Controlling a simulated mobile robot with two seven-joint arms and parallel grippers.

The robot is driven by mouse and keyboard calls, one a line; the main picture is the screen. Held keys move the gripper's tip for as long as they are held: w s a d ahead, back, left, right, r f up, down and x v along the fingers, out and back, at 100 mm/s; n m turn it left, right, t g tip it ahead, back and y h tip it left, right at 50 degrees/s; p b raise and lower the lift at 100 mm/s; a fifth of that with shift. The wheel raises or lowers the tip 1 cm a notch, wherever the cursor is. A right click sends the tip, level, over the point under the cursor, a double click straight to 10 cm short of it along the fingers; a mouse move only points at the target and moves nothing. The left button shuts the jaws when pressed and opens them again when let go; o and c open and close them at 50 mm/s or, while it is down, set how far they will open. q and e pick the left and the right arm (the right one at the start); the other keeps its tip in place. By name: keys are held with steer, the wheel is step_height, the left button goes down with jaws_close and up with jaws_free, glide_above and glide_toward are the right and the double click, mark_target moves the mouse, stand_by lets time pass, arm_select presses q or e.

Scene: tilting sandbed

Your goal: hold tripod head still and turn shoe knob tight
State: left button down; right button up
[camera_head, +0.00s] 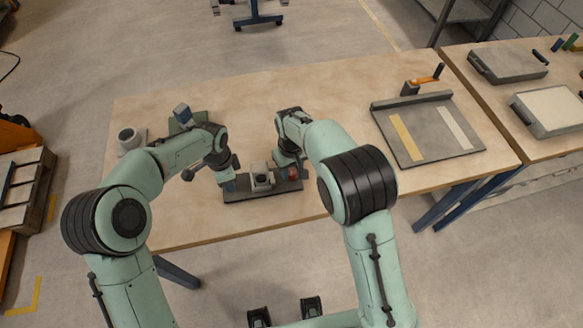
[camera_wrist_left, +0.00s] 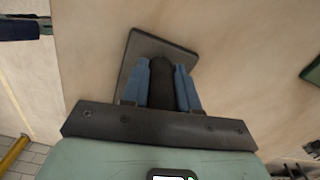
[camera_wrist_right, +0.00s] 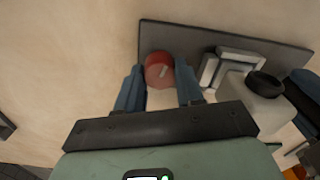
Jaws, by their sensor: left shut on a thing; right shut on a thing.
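The tripod head (camera_head: 260,180), a pale grey block, stands on a dark base plate (camera_head: 240,195); in the right wrist view its block (camera_wrist_right: 250,97) carries a black ring and sits beside a pale grey bracket (camera_wrist_right: 228,68). My left gripper (camera_wrist_left: 167,66) is shut on a black rounded bar (camera_wrist_left: 162,85), over the plate's left end. How this bar joins the head is hidden.
A grey tray with two strips (camera_head: 428,131) lies at the table's right. A pale round item (camera_head: 129,138) stands at the left, and a grey-blue block (camera_head: 182,114) behind my left arm. A second table with flat boxes (camera_head: 510,64) stands at the far right. The table's middle back is clear.

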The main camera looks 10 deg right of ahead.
steer(key=m, duration=1.3)
steer(key=shift+m, duration=0.4)
steer(key=m, duration=0.6)
steer(key=shift+a, duration=0.1)
arm_select(q)
steer(key=shift+d, duration=0.1)
arm_select(e)
steer(key=m, duration=0.6)
steer(key=shift+m, duration=0.4)
steer(key=o, duration=1.1)
steer(key=shift+c, duration=0.2)
steer(key=shift+r, duration=0.1)
